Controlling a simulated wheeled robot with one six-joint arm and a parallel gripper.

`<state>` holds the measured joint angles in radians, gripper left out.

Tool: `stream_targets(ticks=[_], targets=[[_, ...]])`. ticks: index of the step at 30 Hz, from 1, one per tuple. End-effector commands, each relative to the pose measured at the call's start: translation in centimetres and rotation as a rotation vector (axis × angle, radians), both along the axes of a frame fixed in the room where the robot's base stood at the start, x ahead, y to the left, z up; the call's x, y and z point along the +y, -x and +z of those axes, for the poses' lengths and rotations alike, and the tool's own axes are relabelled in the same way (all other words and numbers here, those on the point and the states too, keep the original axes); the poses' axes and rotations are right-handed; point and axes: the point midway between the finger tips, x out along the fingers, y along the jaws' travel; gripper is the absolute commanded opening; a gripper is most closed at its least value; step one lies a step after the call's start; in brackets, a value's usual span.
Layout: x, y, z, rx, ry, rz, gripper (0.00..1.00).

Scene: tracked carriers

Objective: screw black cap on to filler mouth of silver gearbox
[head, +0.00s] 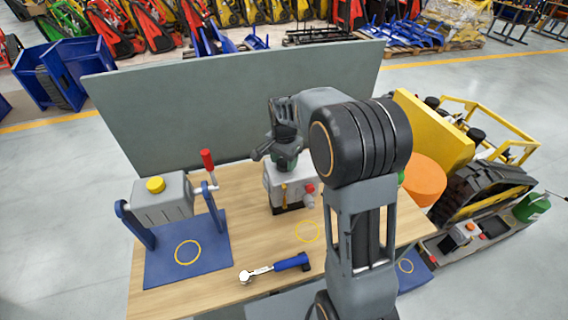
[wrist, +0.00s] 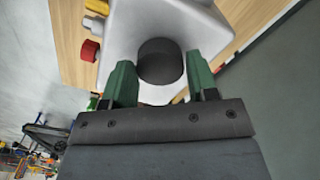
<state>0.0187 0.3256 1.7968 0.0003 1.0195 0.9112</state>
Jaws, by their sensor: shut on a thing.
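My gripper (head: 285,160) is right over the gearbox, pointing down. In the wrist view its green fingers (wrist: 162,78) are shut on the round black cap (wrist: 160,60), one on each side. The cap lies over the gearbox top. The filler mouth is hidden under the cap, so I cannot tell whether the cap touches it. The head view does not show the cap clearly.
A grey box with a yellow cap (head: 155,185) hangs in a blue stand (head: 190,260) at left, with a red-handled crank (head: 207,160). A blue-handled ratchet (head: 275,267) lies at the front. A grey panel (head: 230,100) stands behind. An orange disc (head: 426,178) is at right.

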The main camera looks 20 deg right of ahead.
Motion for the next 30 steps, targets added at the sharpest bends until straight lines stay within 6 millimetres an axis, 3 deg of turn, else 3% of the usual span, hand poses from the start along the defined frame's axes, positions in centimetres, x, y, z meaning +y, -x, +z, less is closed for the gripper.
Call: stream_targets(ticks=[4, 12, 18, 30], targets=[[0.00, -0.03, 0.04, -0.001, 0.000, -0.123, 0.33], [0.00, -0.03, 0.05, -0.001, 0.000, -0.574, 0.33], [0.00, -0.03, 0.06, -0.002, -0.001, -0.793, 0.33], [-0.01, -0.04, 0.07, -0.002, 0.000, -0.847, 0.33]])
